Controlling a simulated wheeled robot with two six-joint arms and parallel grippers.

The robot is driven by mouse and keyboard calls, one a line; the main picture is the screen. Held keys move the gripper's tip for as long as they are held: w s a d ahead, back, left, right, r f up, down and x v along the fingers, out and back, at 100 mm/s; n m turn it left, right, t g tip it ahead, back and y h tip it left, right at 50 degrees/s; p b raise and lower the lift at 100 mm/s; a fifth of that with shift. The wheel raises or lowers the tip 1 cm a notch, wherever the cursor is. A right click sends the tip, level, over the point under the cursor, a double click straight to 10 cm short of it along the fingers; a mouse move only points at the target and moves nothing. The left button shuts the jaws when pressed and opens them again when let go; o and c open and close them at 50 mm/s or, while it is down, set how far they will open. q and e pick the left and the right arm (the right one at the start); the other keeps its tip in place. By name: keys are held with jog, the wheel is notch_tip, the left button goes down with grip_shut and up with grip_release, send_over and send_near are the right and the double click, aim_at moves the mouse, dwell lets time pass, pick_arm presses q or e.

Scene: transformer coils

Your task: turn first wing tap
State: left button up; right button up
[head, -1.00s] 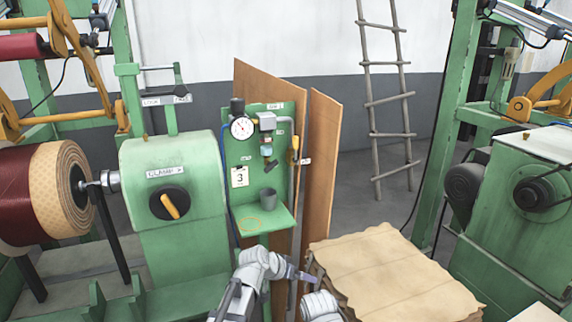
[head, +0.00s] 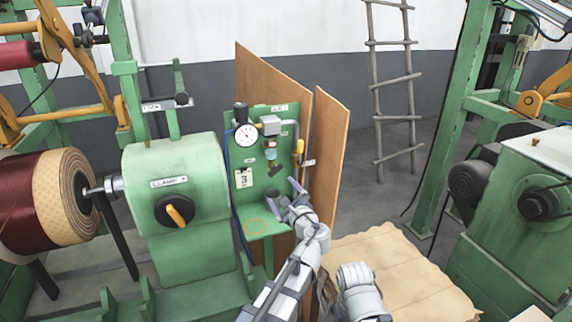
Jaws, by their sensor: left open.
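The green panel (head: 257,180) carries a gauge, a pipe and valve fittings. A yellow-handled tap (head: 299,146) sits on the pipe at the panel's right side. A small dark lever (head: 277,168) is under the filter bowl (head: 270,153). I cannot tell which of these is the first wing tap. My left gripper (head: 287,194) is open, in front of the panel's lower right, below the yellow handle and apart from it. My right gripper is not in view.
A gauge (head: 246,135) and a card marked 3 (head: 243,178) are on the panel. A green clamp machine (head: 180,175) with a coil (head: 62,195) stands at left. Brown boards (head: 327,150) are just behind and right. A paper-covered stack (head: 400,270) lies at lower right.

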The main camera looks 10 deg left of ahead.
aim_at(277, 173)
pick_arm(q)
jog(key=shift+m+t, duration=0.5)
jog(key=shift+m, duration=0.2)
jog(key=shift+w+a+r, duration=0.4)
jog(key=shift+w+a, duration=0.15)
jog(key=shift+w, duration=0.65)
jog(key=shift+w+a+r, duration=0.35)
jog(key=shift+w+a, duration=0.25)
jog(key=shift+w, duration=0.55)
jog(key=shift+w+a+r, duration=0.4)
jog(key=shift+w+a, duration=0.15)
jog(key=shift+w, duration=0.65)
jog(key=c, duration=1.3)
jog(key=n, duration=0.5)
jog(key=shift+n, duration=2.9)
